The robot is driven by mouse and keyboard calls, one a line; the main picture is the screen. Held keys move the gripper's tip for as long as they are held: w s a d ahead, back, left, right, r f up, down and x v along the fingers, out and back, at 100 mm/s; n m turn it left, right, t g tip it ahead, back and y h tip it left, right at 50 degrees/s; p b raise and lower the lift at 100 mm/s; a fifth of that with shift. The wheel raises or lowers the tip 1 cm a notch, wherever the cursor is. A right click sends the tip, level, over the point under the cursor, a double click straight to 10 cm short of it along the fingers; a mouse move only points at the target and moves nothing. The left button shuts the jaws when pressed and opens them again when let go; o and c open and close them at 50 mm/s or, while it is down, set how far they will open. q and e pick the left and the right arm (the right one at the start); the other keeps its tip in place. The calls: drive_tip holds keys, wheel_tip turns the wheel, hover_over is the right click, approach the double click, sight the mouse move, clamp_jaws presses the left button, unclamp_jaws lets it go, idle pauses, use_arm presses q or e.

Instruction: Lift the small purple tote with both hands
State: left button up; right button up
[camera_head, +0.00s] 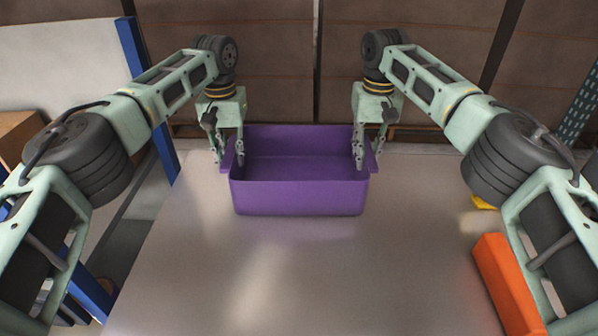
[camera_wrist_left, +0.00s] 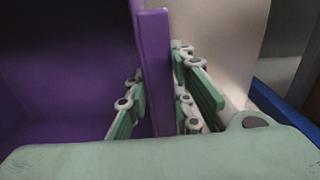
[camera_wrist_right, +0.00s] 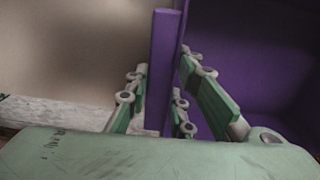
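The small purple tote (camera_head: 298,197) stands upright and empty on the grey table, with its base apparently resting on the top. My left gripper (camera_head: 229,157) is at its left end and my right gripper (camera_head: 368,157) at its right end, both pointing down. In the left wrist view, the fingers lie close against both sides of the tote's upright purple edge (camera_wrist_left: 155,60). In the right wrist view, the fingers likewise flank the purple edge (camera_wrist_right: 165,60) closely. Both grippers look shut on the tote's ends. The lowest fingertips are partly hidden.
The grey table (camera_head: 270,275) is clear in front of the tote. An orange block (camera_head: 507,283) lies at the table's right side, with a small yellow item (camera_head: 482,202) beyond it, partly behind my right arm. A blue post (camera_head: 150,100) stands left of the table.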

use_arm(q)
clamp_jaws()
use_arm(e)
clamp_jaws()
use_arm(q)
drive_tip(key=shift+a+r, duration=0.1)
drive_tip(key=shift+r, duration=0.05)
use_arm(e)
drive_tip(key=shift+r, duration=0.2)
